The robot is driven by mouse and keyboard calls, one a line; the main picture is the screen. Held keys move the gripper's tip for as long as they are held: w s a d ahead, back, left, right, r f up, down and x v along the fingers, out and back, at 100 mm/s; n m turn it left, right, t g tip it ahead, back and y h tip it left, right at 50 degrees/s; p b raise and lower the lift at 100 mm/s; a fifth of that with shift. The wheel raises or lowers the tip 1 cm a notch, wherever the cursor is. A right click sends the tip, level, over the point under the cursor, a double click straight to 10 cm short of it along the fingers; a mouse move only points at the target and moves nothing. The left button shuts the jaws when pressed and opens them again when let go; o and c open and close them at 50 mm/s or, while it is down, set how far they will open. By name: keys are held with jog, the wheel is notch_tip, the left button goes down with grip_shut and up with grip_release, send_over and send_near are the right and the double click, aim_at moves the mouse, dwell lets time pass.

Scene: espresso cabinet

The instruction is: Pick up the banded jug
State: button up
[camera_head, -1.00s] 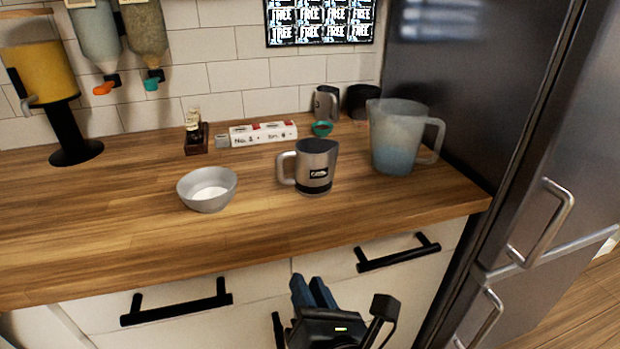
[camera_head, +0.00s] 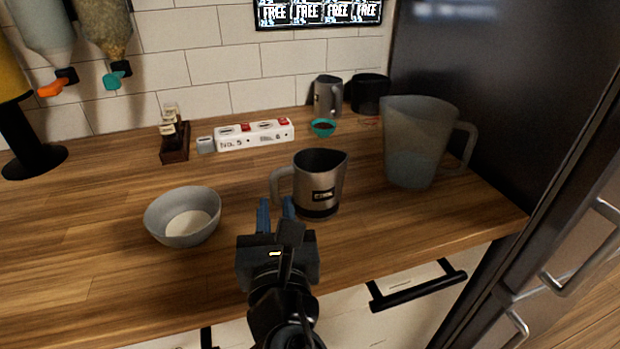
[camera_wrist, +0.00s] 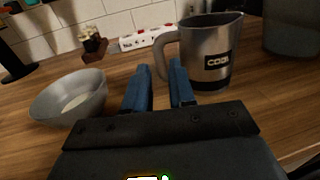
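A metal jug (camera_head: 322,184) with a dark band round its base and a black label stands upright on the wooden counter. Its handle (camera_head: 282,184) points left. In the wrist view the jug (camera_wrist: 208,60) is right of centre, with its handle (camera_wrist: 162,54) just beyond the fingertips. My gripper (camera_head: 276,207) is over the counter, in front of the handle. Its blue fingers are apart with nothing between them, also in the wrist view (camera_wrist: 159,70). A similar metal jug (camera_head: 327,97) stands at the back by the wall; its base is partly hidden.
A grey bowl (camera_head: 184,217) sits close on the left. A large translucent pitcher (camera_head: 412,145) stands on the right, near the dark fridge (camera_head: 480,70). Behind are a white power strip (camera_head: 252,136), a small teal cup (camera_head: 323,127) and a black container (camera_head: 370,93).

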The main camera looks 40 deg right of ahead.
aim_at(274, 186)
jog(key=x, duration=0.7)
jog(key=shift+w+f, duration=0.25)
jog(key=shift+w, duration=0.1)
grip_shut()
